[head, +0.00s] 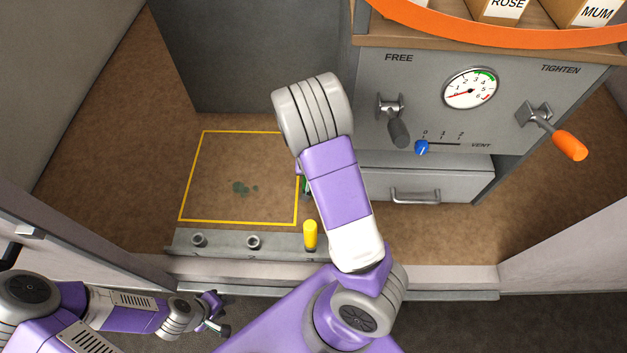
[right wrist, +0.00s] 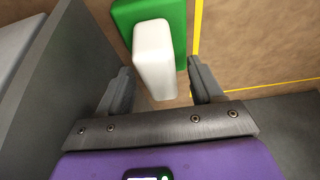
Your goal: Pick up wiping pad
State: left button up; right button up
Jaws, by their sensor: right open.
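The wiping pad shows in the right wrist view as a green base (right wrist: 178,22) with a white block-shaped handle (right wrist: 153,55). In the head view only a sliver of green (head: 306,184) shows beside my right arm, which hides the rest. My right gripper (right wrist: 160,70) is open, with its fingers on either side of the white handle and apart from it. My right gripper is hidden in the head view. My left gripper (head: 219,313) is at the lower left of the head view, empty, with its fingers apart, far from the pad.
A metal rail (head: 225,245) with a yellow peg (head: 310,235) runs along the front. A grey cabinet with a drawer (head: 440,185) and an orange-handled lever (head: 569,145) stands right.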

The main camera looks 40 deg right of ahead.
jog(key=c, duration=1.1)
jog(key=shift+r, duration=0.1)
jog(key=shift+w+a+r+p, duration=0.2)
jog(key=shift+r+p, duration=0.3)
jog(key=shift+p, duration=0.2)
notch_tip(320, 180, up, 6)
jog(key=p, duration=0.3)
jog(key=shift+r+p, duration=0.2)
jog(key=shift+p, duration=0.2)
jog(key=w+a+p, duration=0.3)
jog(key=w+a, duration=0.9)
jog(key=a, duration=0.3)
jog(key=shift+w+f, duration=0.3)
jog(key=shift+f, duration=0.05)
